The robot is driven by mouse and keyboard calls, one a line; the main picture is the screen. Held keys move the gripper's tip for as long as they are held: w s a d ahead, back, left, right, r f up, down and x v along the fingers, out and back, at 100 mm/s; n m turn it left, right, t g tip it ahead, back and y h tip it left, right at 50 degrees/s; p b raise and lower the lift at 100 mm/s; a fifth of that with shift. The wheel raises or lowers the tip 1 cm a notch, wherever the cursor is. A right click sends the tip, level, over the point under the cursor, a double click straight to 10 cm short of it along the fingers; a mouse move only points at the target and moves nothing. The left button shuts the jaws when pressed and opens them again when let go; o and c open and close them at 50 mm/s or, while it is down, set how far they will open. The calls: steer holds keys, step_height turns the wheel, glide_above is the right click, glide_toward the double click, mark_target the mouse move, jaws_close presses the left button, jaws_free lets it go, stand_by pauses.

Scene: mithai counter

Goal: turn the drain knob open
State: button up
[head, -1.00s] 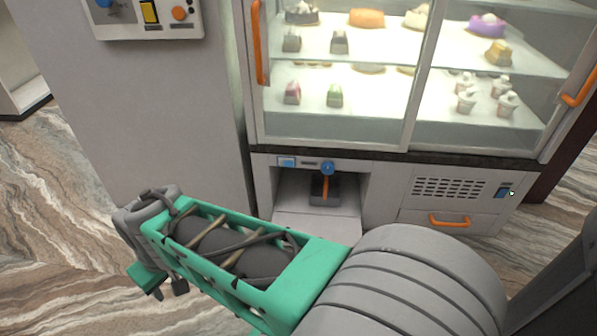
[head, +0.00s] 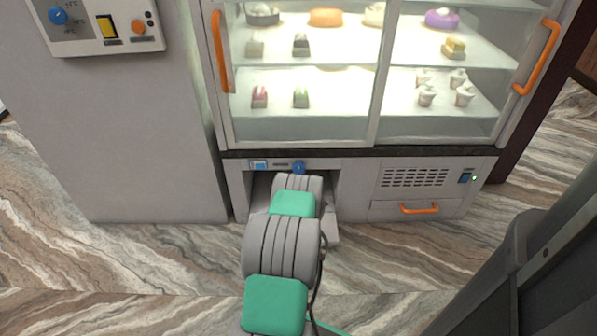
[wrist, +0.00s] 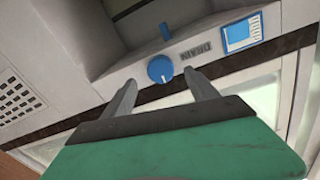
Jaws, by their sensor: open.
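The blue drain knob (head: 298,167) is on the panel strip under the display case, above the open recess. In the wrist view the round knob (wrist: 160,69) has a pale pointer mark, and the word DRAIN is printed beside it, upside down. My gripper (wrist: 158,82) is open, with one finger to each side of the knob in the picture. The knob shows in the gap near the fingertips; I see no contact, and the exact depth is hard to tell. In the head view my arm hides the gripper.
A blue-and-white label (wrist: 240,33) is beside the printed word. The recess (head: 262,190) below the strip is mostly covered by my arm. A vent grille (head: 414,177) and a drawer with an orange handle (head: 419,209) are to the right. Glass doors (head: 300,110) are above.

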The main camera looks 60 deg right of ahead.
mark_target(299, 171)
steer(key=b+x, duration=0.1)
steer(key=x, duration=0.4)
steer(key=shift+a+f, duration=0.1)
steer(key=shift+f, duration=0.1)
steer(key=shift+w+d+r, duration=0.2)
steer(key=shift+d, duration=0.25)
steer(key=shift+b, duration=0.3)
steer(key=c, duration=1.4)
